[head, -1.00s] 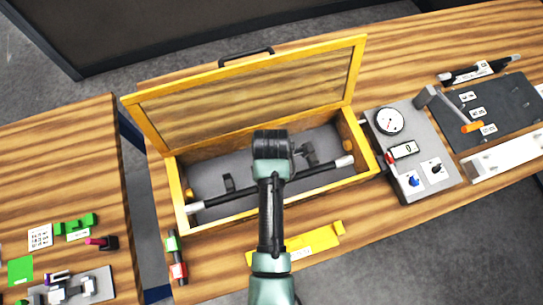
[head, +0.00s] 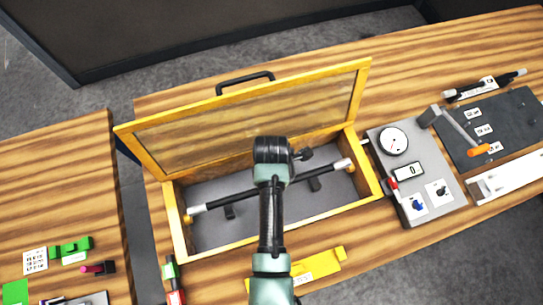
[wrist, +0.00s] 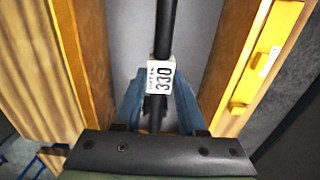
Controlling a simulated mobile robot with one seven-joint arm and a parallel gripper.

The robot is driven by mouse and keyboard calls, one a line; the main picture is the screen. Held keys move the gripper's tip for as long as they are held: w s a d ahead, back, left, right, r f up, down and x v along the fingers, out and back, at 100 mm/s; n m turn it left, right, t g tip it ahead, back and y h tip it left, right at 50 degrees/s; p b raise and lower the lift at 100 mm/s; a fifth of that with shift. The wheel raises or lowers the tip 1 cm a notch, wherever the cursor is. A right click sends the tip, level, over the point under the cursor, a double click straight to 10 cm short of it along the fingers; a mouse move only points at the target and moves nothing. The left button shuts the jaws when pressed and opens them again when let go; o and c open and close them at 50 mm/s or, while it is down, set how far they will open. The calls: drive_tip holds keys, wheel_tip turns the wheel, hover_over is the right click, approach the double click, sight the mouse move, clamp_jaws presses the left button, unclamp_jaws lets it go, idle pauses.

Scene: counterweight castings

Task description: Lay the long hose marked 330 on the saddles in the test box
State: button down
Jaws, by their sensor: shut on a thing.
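The long hose (head: 240,197) is black with pale end fittings. It runs left to right inside the open yellow-framed test box (head: 218,247). In the wrist view the hose (wrist: 168,25) carries a white tag reading 330 (wrist: 160,78). My gripper (wrist: 160,92) has its blue fingers on both sides of the hose at the tag, shut on it. In the head view my arm hides the grip. Two dark saddles, left (head: 229,212) and right (head: 314,184), show close to the hose on the grey floor. I cannot tell whether the hose touches them.
The box lid (head: 240,117) stands open at the back. A yellow part (head: 312,267) lies in front of the box. A grey gauge panel (head: 408,168) stands close on the right, with a dark board (head: 500,128) beyond. Another table with small parts is at left.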

drive_tip(key=shift+f+b, duration=1.95)
drive_tip(key=shift+f, duration=0.8)
drive_tip(key=shift+p, duration=0.55)
drive_tip(key=shift+f+b, duration=0.55)
drive_tip(key=shift+f, duration=0.2)
drive_tip(key=shift+c, duration=2)
unclamp_jaws()
wheel_tip(320, 180, up, 5)
drive_tip(key=p, duration=0.5)
drive_tip(key=shift+r, duration=1.05)
